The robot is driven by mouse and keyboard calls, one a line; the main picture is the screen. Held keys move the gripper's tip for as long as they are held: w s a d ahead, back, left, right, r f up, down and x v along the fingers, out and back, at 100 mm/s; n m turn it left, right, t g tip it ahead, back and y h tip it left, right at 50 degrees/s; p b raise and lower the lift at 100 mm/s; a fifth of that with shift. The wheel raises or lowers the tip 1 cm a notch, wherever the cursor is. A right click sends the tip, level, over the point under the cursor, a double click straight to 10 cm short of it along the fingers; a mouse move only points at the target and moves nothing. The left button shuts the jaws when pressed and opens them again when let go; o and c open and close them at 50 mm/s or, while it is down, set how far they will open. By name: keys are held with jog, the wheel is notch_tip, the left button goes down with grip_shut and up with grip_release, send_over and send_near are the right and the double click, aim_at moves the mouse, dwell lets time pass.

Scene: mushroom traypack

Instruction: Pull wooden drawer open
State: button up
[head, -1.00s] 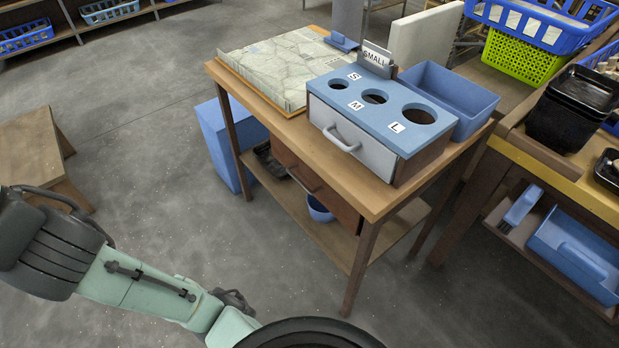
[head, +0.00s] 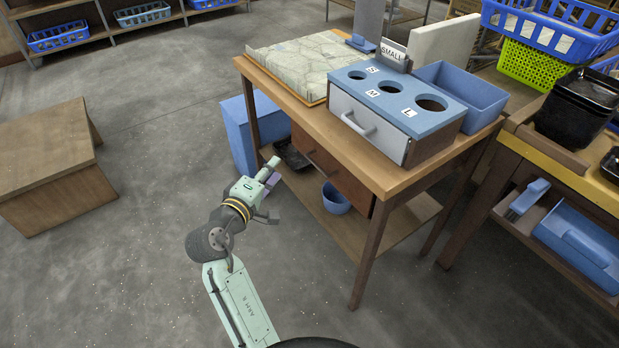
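The wooden drawer (head: 345,182) is a brown front under the tabletop of the wooden table (head: 385,186). It looks closed. Its dark bar handle (head: 313,157) is near the left part of the front. My gripper (head: 272,190) is in front of the table, to the left of the drawer and a little below its handle in the picture. Its fingers are spread apart with nothing visible between them. It is not touching the handle.
On the table stand a blue-topped sorting box (head: 398,96) with a white-fronted drawer, a map-covered board (head: 292,60) and a blue bin (head: 458,92). A blue bowl (head: 336,197) sits on the lower shelf. Open floor lies left of the table, before a wooden crate (head: 45,150).

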jog(key=g+h, duration=0.2)
send_near(316, 166)
jog(key=s+a, duration=0.1)
jog(key=p+x, duration=0.1)
jog(key=x, duration=0.9)
jog(key=shift+w+d, duration=0.15)
jog(key=shift+d, duration=0.1)
grip_shut()
